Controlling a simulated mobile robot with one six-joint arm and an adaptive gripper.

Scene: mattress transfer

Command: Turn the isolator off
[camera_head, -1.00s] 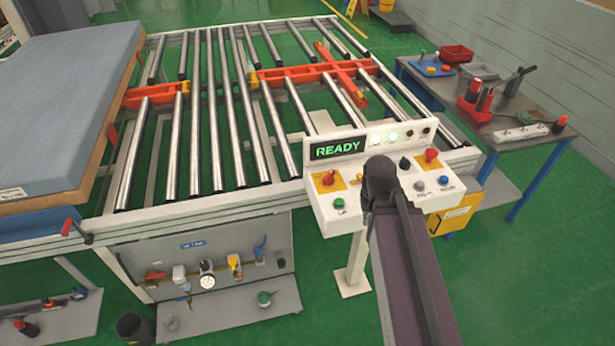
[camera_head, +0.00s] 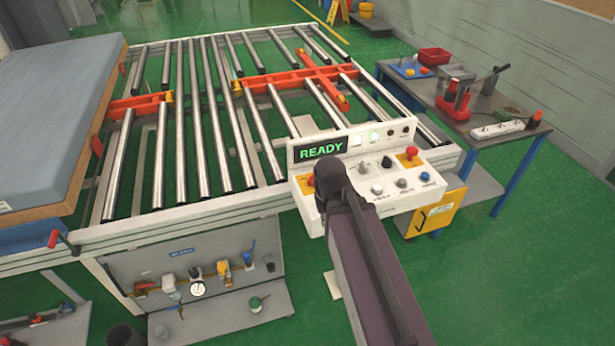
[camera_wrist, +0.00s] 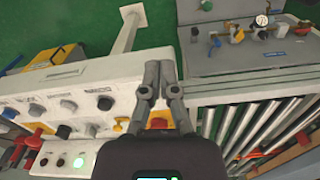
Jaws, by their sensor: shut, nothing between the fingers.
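The white control panel (camera_head: 352,203) has a lit READY display (camera_head: 321,149). A red rotary switch on a yellow plate (camera_head: 410,155) is at its right end. A second red switch on yellow (camera_head: 308,182), at the left end, is partly hidden by my arm. No readable label tells me which is the isolator. My gripper (camera_wrist: 160,62) is shut and empty, over the panel's left part. In the wrist view, a red and orange part (camera_wrist: 158,123) shows behind the fingers, and contact cannot be told. The right red switch (camera_wrist: 33,142) is at the lower left there.
The roller table (camera_head: 190,125) stands behind the panel, with a mattress (camera_head: 60,95) at left. A bench (camera_head: 455,120) with tools and a power strip is at right. A yellow box (camera_head: 436,213) hangs below the panel. The green floor at front right is clear.

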